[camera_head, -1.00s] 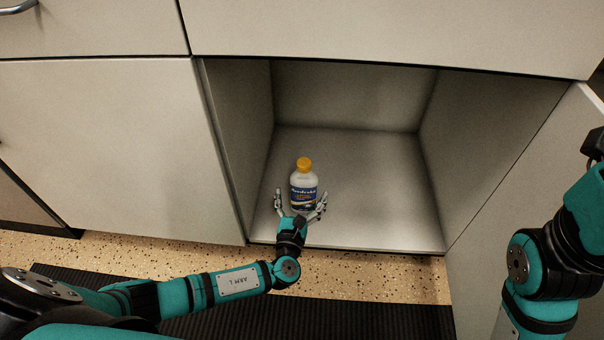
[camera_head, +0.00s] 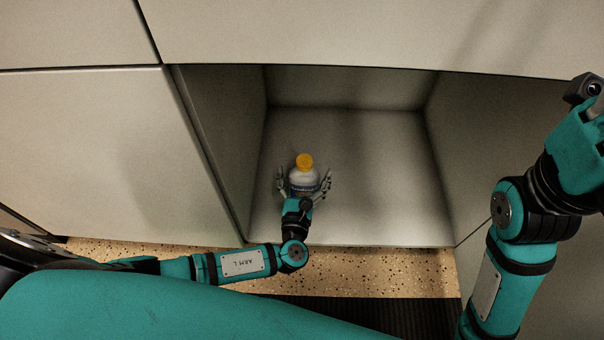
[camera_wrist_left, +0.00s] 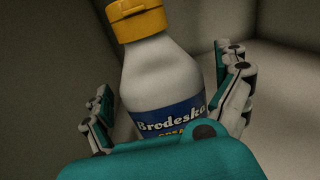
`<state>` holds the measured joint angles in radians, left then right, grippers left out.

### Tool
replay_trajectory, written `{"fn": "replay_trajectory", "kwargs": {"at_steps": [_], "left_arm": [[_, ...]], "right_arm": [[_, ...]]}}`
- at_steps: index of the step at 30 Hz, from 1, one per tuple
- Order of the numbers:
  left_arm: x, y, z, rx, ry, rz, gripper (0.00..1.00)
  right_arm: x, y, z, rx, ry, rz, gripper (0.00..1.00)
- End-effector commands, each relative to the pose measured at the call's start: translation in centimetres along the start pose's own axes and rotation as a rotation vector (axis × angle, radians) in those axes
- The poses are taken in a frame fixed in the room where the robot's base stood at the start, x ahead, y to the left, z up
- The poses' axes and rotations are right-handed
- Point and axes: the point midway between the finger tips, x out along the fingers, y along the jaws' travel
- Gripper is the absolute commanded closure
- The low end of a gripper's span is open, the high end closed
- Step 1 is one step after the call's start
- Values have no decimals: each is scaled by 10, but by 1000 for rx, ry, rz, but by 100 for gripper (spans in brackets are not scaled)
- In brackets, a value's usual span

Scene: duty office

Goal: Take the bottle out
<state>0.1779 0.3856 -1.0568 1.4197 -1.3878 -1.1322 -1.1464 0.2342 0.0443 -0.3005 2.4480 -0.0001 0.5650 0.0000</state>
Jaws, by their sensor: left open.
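A white bottle (camera_head: 304,178) with a yellow cap and a blue label stands upright on the floor of an open cabinet (camera_head: 385,190), near its left front. My left gripper (camera_head: 305,182) is open, with one finger on each side of the bottle. In the left wrist view the bottle (camera_wrist_left: 160,75) rises between the open fingers, its label reading "Brodeska". A gap shows on its left side; whether the right finger touches it I cannot tell. My right arm is at the right of the head view, but its fingers are not clearly seen.
The cabinet's left side wall (camera_head: 222,140) is close to the bottle. The cabinet floor to the right and behind is empty. A closed panel (camera_head: 90,150) is left of the opening. Speckled floor (camera_head: 375,270) and a dark mat (camera_head: 380,314) lie in front.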

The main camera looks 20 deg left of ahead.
Motion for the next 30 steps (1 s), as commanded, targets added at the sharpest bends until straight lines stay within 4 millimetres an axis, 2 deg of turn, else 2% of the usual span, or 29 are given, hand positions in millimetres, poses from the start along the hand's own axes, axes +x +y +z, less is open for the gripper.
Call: {"fn": "replay_trajectory", "kwargs": {"at_steps": [6, 7, 25, 30], "left_arm": [[0, 0, 0, 0, 0, 0, 0], [0, 0, 0, 0, 0, 0, 3], [0, 0, 0, 0, -1, 0, 81], [1, 0, 3, -2, -5, 0, 84]], "right_arm": [[2, 0, -5, 0, 12, 0, 68], [2, 0, -5, 0, 13, 0, 68], [2, 0, -4, -1, 9, 0, 68], [2, 0, -3, -1, 7, 0, 68]]}}
